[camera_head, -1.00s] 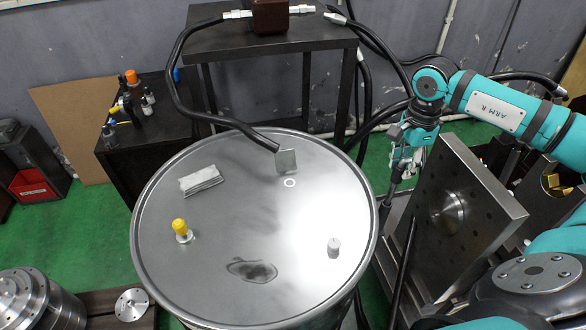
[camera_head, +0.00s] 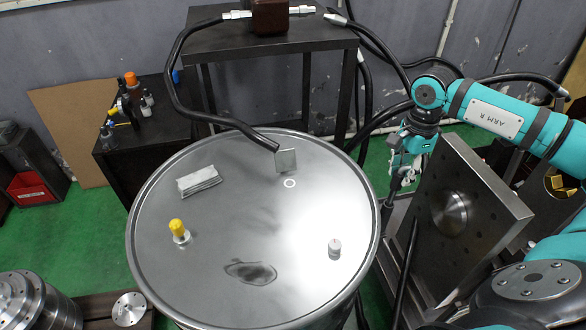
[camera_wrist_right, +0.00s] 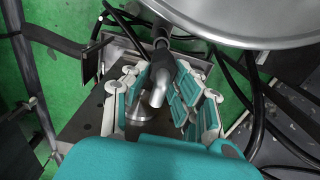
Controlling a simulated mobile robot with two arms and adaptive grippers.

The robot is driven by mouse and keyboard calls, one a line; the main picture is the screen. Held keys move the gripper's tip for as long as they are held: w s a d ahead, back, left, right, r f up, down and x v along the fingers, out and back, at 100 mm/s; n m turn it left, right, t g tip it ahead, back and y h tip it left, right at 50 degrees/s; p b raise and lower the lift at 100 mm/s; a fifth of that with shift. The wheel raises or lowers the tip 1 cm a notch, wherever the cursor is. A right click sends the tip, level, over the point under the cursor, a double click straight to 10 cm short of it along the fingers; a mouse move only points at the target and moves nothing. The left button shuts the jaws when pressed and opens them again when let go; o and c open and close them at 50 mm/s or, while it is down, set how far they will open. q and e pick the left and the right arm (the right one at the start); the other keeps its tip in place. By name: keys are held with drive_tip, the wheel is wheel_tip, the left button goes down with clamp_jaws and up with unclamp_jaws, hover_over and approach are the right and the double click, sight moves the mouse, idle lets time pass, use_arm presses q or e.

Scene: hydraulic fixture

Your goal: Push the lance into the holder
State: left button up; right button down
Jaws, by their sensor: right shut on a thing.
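My right gripper (camera_head: 396,180) hangs to the right of the large metal drum, beside an upright square plate. In the right wrist view, the teal-padded fingers of this gripper (camera_wrist_right: 163,92) are closed around the lance (camera_wrist_right: 161,68), a dark rod-like piece with a silver end (camera_wrist_right: 157,97) between the fingers. The far part of the lance runs towards the drum's rim, and the fingers partly hide it. In the head view the gripper largely covers it. I cannot clearly make out the holder or whether the lance touches it. My left gripper is not in view.
The drum (camera_head: 215,215) carries a yellow-capped fitting (camera_head: 178,231), a small grey cylinder (camera_head: 335,248) and a folded cloth (camera_head: 199,181). The square plate (camera_head: 470,215) stands close to my right gripper. Black hoses hang behind the drum from a dark table (camera_head: 222,40).

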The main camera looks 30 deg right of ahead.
sight(397, 189)
drive_tip(key=shift+f+b, duration=2.4)
drive_tip(key=shift+f, duration=0.7)
drive_tip(key=c, duration=1)
unclamp_jaws()
